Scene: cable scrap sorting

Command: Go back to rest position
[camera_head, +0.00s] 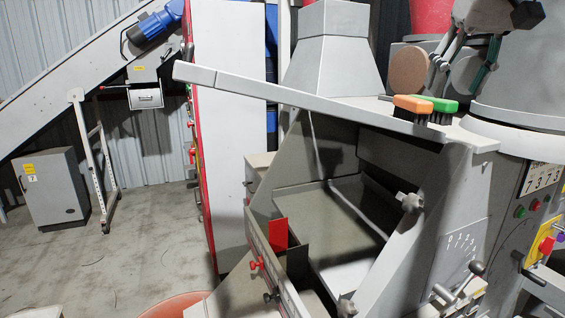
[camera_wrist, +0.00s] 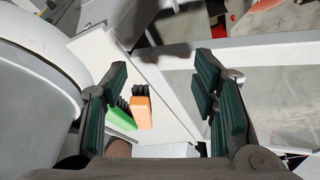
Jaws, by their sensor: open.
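My gripper (camera_head: 455,85) is at the upper right of the head view, above the right end of the grey machine's top ledge. In the wrist view my gripper (camera_wrist: 160,75) has its two green-padded fingers spread wide, with nothing between the tips. An orange-backed brush (camera_head: 412,103) and a green-backed brush (camera_head: 438,102) rest side by side on the ledge, below and slightly left of the fingers. The orange brush (camera_wrist: 141,112) and the green brush (camera_wrist: 122,119) also show in the wrist view, near the left finger; neither is held.
The grey sorting machine (camera_head: 455,185) has a long sloping bar (camera_head: 240,84) and an open bay with knobs. A large grey drum (camera_head: 525,85) and a button panel (camera_head: 540,205) stand close on the right. A grey cabinet (camera_head: 55,190) stands far left; floor between is largely clear.

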